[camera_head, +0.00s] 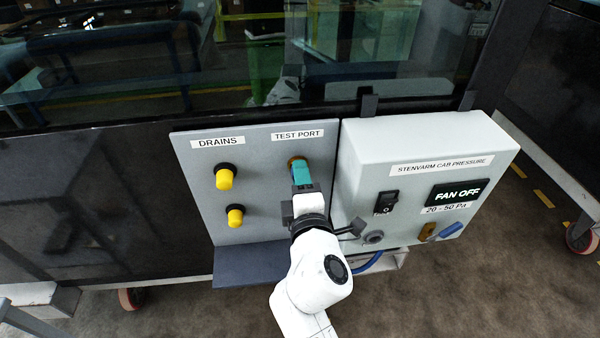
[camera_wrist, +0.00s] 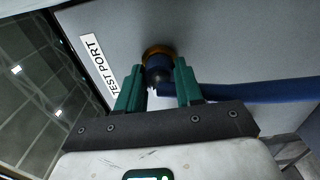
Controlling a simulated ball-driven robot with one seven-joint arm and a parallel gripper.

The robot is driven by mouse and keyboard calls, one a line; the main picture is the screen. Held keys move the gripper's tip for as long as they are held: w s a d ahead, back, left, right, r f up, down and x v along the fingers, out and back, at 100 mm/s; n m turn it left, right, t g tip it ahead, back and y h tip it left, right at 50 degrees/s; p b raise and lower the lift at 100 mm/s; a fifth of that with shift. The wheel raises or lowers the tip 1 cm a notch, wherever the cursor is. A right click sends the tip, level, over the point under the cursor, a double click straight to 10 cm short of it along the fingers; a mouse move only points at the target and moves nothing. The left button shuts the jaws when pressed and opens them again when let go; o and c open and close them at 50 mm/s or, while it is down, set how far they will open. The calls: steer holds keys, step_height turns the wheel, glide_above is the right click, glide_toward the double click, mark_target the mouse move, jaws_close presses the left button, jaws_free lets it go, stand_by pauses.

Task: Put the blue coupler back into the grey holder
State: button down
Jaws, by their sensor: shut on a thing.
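The blue coupler (camera_wrist: 158,68) is between my gripper's green fingers, its front end at the brass ring of the test port (camera_wrist: 155,51). I cannot tell whether it is seated in the port or just touching it. My gripper (camera_head: 301,172) is shut on the coupler in front of the grey panel, below the TEST PORT label; in the head view the fingers and wrist mostly hide the coupler. A round grey socket (camera_head: 373,237), which looks like the grey holder, sits low on the pressure box, right of my wrist. It looks empty.
A blue hose (camera_wrist: 260,92) runs from the coupler; part shows below the box (camera_head: 368,263). Two yellow drain caps (camera_head: 224,179) stick out left of my gripper. The pressure box (camera_head: 430,150) juts out at right, with a switch, FAN OFF display and blue-handled valve (camera_head: 450,230).

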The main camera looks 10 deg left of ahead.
steer(key=shift+s, duration=0.1)
steer(key=shift+p+v, duration=0.35)
steer(key=shift+v, duration=2.6)
steer(key=shift+r, duration=0.1)
steer(key=shift+d, duration=0.1)
